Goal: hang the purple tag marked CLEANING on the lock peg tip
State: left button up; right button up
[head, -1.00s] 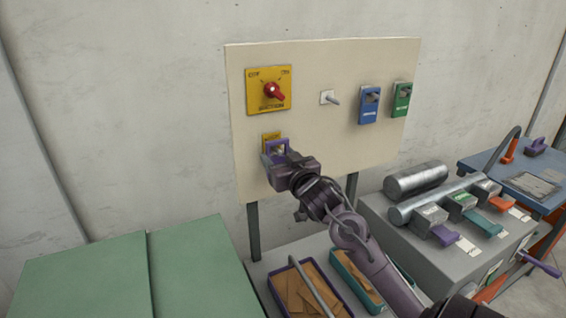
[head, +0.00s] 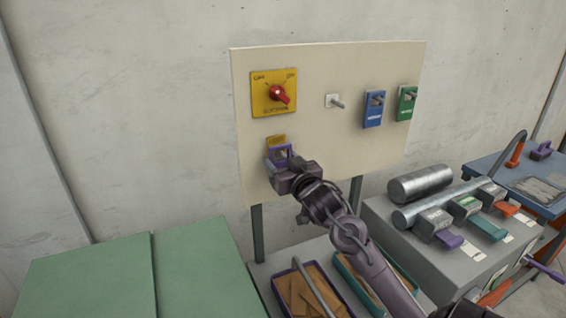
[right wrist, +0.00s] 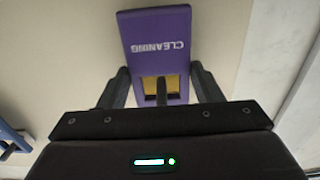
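The purple tag (right wrist: 157,32) fills the upper middle of the right wrist view, its word CLEANING upside down there. It also shows in the head view (head: 271,158), upright against the panel just under a small yellow label plate (head: 276,141). My right gripper (head: 281,164) has its fingers on the tag's two side edges. In the right wrist view, the fingers (right wrist: 160,80) lie flush on the tag, and a dark peg (right wrist: 161,92) stands in its opening with yellow behind. I cannot tell how far the tag sits on the peg. My left gripper is out of view.
The cream panel (head: 330,150) also bears a red rotary switch (head: 278,94), a bare peg (head: 336,103), a blue tag (head: 374,110) and a green tag (head: 406,104). Below are trays of brown pieces (head: 300,292) and a grey cabinet with metal rolls (head: 420,184). Green covers (head: 140,275) stand left.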

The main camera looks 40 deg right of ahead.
jog(key=o, duration=0.4)
jog(key=shift+s+a+f, duration=0.1)
jog(key=shift+s+f, duration=0.05)
jog(key=shift+s, duration=0.15)
jog(key=b+v, duration=0.2)
jog(key=v, duration=0.5)
jog(key=shift+s, duration=0.1)
